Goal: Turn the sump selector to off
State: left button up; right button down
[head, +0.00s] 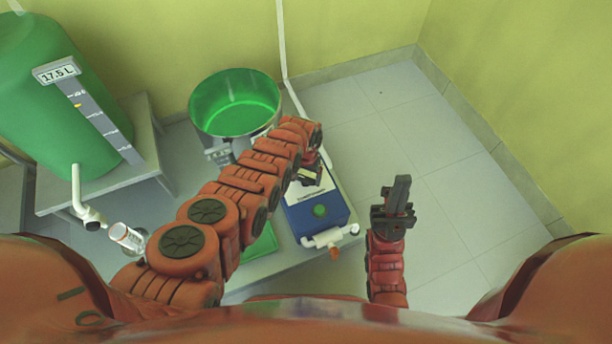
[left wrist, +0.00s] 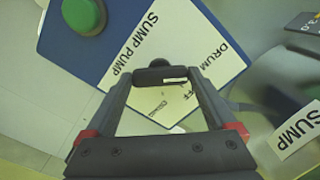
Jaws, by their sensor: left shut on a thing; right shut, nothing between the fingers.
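The sump pump box (head: 333,213) is blue with a pale top plate and a green button (head: 320,210), on the low bench. In the left wrist view its plate shows the words SUMP PUMP, DRUM, a partly covered OFF and another label below. The black selector knob (left wrist: 160,76) sits between the fingertips of my left gripper (left wrist: 158,78), which is shut on it. The knob's white mark lies toward the right, close to the partly hidden OFF. In the head view my left gripper (head: 310,172) hides the knob. My right gripper (head: 398,197) is shut and empty, right of the box.
A green-lit metal drum (head: 236,108) stands behind the box. A large green tank (head: 45,100) marked 17.5 L stands on a stand at left. A white pipe fitting (head: 330,238) juts from the box front. The tiled floor at right is clear.

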aim_at(306, 178)
pick_arm(q)
jog(key=shift+m, duration=0.3)
jog(key=m, duration=0.2)
jog(key=shift+w+m, duration=0.1)
jog(key=shift+m, duration=0.2)
jog(key=m+b, duration=0.1)
jog(key=m, duration=0.4)
jog(key=shift+b, duration=0.3)
jog(key=shift+m, duration=0.4)
jog(key=o, duration=1.1)
jog(key=shift+c, duration=0.2)
notch_tip(306, 178, up, 17)
jog(key=p, duration=0.7)
jog(key=shift+r+p, duration=0.2)
jog(key=shift+p, duration=0.1)
